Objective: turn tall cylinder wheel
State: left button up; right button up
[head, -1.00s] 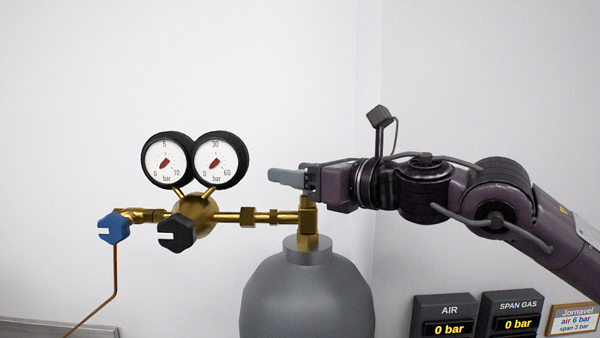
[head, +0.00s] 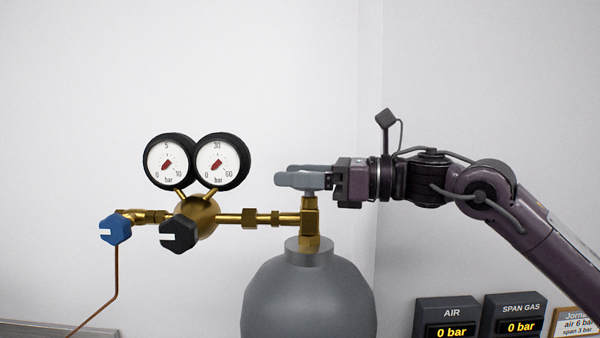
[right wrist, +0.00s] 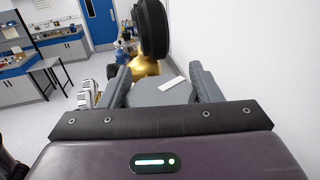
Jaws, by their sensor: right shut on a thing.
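The tall grey gas cylinder (head: 310,290) stands in the middle of the head view, with a brass valve (head: 310,218) on its neck. My right gripper (head: 287,173) reaches in from the right at the top of this valve, its two grey fingers about level. In the right wrist view, the grey wheel (right wrist: 155,95) with a white mark on it lies between the two fingers, and the gripper is shut on it. In the head view the fingers largely hide the wheel. My left gripper is not in view.
A brass regulator (head: 200,215) with two gauges (head: 218,161), a black knob (head: 179,234) and a blue knob (head: 115,229) extends left of the valve. AIR (head: 450,325) and SPAN GAS (head: 517,322) displays read 0 bar at lower right. A pale wall stands behind.

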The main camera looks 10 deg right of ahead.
jog(key=n+g+p, duration=0.1)
jog(key=n+g+y, duration=0.1)
jog(key=g, duration=0.1)
jog(key=n+g+p, duration=0.1)
jog(key=g, duration=0.1)
jog(key=shift+s+r+n+p, duration=0.15)
jog(key=shift+r+n+p, duration=0.1)
jog(key=shift+n+p, duration=0.05)
jog(key=n+g, duration=0.1)
jog(key=g, duration=0.1)
jog(key=shift+s+f+g, duration=0.1)
jog(key=shift+g, duration=0.2)
jog(key=shift+s+f+n+g, duration=0.1)
jog(key=shift+s+n+g, duration=0.05)
jog(key=shift+n+g, duration=1.1)
jog(key=shift+g, duration=0.35)
jog(key=o, duration=1)
jog(key=shift+d, duration=0.1)
